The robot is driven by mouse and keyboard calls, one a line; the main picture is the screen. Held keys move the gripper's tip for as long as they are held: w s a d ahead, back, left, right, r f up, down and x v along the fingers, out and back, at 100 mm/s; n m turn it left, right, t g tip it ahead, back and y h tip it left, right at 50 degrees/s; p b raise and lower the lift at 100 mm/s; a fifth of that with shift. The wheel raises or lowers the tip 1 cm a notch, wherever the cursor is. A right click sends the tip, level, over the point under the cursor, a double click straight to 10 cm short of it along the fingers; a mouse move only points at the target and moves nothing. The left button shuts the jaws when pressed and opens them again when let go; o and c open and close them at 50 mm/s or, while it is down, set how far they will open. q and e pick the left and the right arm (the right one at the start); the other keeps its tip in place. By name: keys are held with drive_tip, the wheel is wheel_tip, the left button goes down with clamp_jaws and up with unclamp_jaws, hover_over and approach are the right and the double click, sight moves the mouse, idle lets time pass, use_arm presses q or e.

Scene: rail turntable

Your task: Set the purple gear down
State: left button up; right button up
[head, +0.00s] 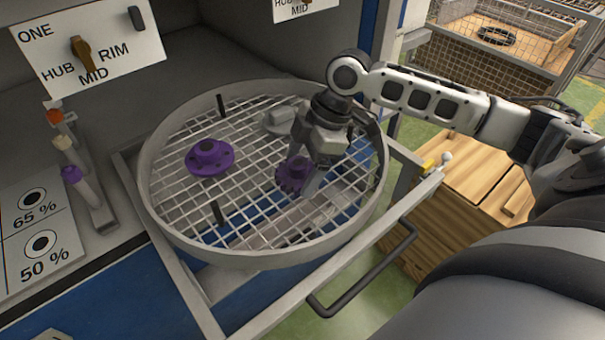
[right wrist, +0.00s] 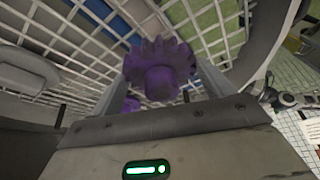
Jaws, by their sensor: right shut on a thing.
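The purple gear (head: 291,175) is between the fingers of my right gripper (head: 303,180), over the right half of the round wire-mesh turntable basket (head: 150,200). In the right wrist view the toothed purple gear (right wrist: 160,70) sits between the two fingers of my right gripper (right wrist: 165,85), which is shut on it. I cannot tell whether the gear touches the mesh. A purple flanged hub (head: 210,157) lies on the mesh to the left, apart from the gripper. My left gripper is not in view.
A grey piece (head: 279,121) is at the basket's back, near the gripper. Black upright pegs (head: 217,212) stand in the basket. A dark handle bar (head: 365,270) is in front. A wooden crate (head: 450,200) stands at right.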

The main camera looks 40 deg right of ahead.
sight(303, 177)
drive_tip(key=shift+w+d+f, duration=0.1)
drive_tip(key=shift+w+f, duration=0.15)
drive_tip(key=shift+f, duration=1.4)
drive_tip(key=shift+f, duration=0.15)
drive_tip(key=o, duration=1.4)
drive_tip(key=shift+s+f, duration=0.1)
drive_tip(key=v, duration=1.2)
drive_tip(key=shift+s, duration=0.1)
